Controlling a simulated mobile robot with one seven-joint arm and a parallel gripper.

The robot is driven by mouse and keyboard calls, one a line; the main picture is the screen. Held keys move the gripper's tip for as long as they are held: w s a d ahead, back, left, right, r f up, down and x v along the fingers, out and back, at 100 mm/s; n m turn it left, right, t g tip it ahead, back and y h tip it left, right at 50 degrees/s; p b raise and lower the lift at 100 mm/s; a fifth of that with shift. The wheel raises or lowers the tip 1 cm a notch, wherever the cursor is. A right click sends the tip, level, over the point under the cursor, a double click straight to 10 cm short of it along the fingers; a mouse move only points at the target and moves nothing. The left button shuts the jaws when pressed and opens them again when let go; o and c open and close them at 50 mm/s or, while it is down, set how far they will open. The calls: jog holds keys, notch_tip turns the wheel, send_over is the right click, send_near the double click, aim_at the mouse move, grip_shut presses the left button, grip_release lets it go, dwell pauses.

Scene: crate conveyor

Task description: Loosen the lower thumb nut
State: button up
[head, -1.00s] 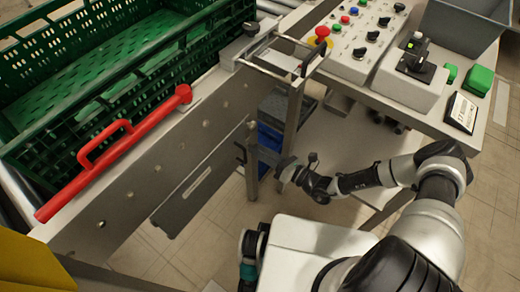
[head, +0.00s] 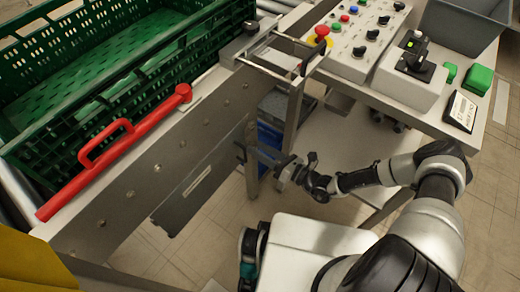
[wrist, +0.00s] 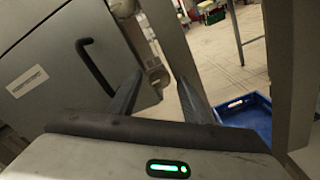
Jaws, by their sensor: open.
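My gripper (head: 262,157) is open beside the leg under the conveyor's end, at the lower edge of the grey side panel (head: 195,185). In the wrist view its two dark fingers (wrist: 155,88) stand apart with nothing held between them. A small greyish rounded part (wrist: 157,76) shows between and beyond the fingertips; it may be a thumb nut, but it is too blurred to tell. I cannot make out the lower thumb nut for certain in the head view, where my gripper and the leg cover that area.
A dark curved handle (wrist: 95,65) is on the panel, left of my fingers. A pale post (wrist: 290,75) stands close on the right, with a blue crate (wrist: 245,115) on the floor. Above are a green crate (head: 120,85), a red lever (head: 110,150) and a control panel (head: 350,45).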

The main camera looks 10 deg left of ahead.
jog(key=shift+d, duration=0.15)
jog(key=p+v, duration=0.1)
jog(key=v, duration=1.6)
jog(key=shift+s, duration=0.1)
